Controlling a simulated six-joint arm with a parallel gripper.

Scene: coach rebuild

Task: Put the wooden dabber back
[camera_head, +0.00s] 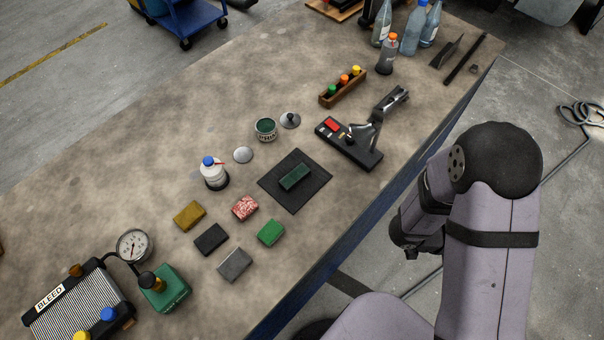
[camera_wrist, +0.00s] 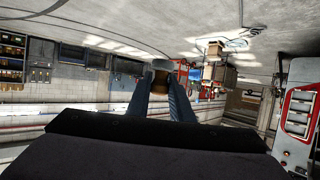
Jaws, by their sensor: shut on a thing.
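My gripper (camera_wrist: 160,92) shows in the wrist view, its two blue-grey fingers shut on the wooden dabber (camera_wrist: 160,81). The dabber has a brown body with a pale grey end, and the fingers hide its sides. No tabletop shows around it in this view; the room behind looks upside down. In the head view I cannot make out the gripper or the dabber; my arm is at the right, beside the bench (camera_head: 150,115).
An open green tin (camera_head: 265,129), a grey disc (camera_head: 243,155) and a white bottle (camera_head: 213,173) stand mid-bench. A dark mat (camera_head: 305,200) bears a green block. Several coloured blocks lie nearby. A wooden rack (camera_head: 344,90) and a black tool (camera_head: 345,148) are further back. The left far bench is clear.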

